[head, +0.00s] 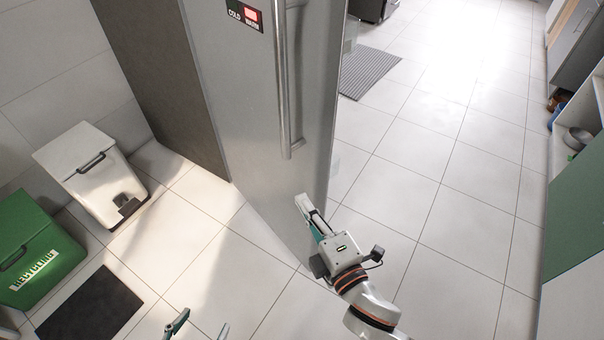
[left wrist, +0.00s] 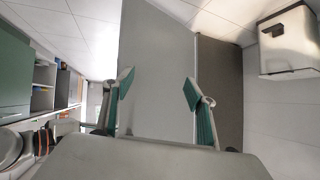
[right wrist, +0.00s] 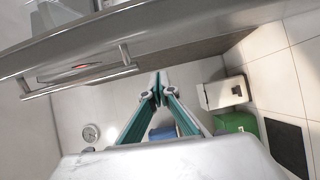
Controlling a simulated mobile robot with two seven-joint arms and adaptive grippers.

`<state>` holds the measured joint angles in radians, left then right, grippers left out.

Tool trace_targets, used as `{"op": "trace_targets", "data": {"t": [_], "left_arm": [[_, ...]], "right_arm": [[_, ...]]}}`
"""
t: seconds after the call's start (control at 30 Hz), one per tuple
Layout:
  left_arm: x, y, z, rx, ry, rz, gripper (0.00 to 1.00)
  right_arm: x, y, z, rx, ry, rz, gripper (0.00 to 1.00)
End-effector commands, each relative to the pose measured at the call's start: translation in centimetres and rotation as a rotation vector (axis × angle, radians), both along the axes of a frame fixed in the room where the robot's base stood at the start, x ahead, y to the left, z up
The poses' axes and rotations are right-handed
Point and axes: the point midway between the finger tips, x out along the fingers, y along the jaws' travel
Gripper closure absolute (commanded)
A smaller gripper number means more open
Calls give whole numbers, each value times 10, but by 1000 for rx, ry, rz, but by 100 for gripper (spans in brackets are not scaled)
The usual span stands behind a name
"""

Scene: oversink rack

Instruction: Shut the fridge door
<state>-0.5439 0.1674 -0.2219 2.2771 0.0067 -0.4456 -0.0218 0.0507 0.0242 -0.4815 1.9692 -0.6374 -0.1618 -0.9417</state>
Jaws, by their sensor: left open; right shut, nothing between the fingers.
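My left gripper (head: 200,328) is open and empty at the bottom edge, facing a grey panel in the left wrist view (left wrist: 158,88).
A dark brown panel (head: 160,75) stands left of the door. A white bin (head: 95,175), a green recycling bin (head: 35,250) and a dark mat (head: 90,308) are on the left. The tiled floor at right is clear up to shelves (head: 575,130) and a grey mat (head: 366,70).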

Motion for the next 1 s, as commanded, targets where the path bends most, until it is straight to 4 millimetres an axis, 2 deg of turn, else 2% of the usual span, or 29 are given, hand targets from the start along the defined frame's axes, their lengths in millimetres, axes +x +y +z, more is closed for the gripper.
{"op": "trace_targets", "data": {"t": [0.17, 0.33, 0.8, 1.0], "left_arm": [[-1, -1, -4, -1, 5, -1, 44], [0, -2, -2, -7, 2, -1, 44], [3, -15, 1, -50, -11, 0, 44], [4, -16, 2, -55, -16, 0, 44]], "right_arm": [[5, 6, 0, -31, -25, 8, 100], [19, 12, 1, -30, -29, 8, 100], [96, 44, -2, -30, -23, 8, 100], [112, 20, 0, -34, -26, 7, 100]]}}
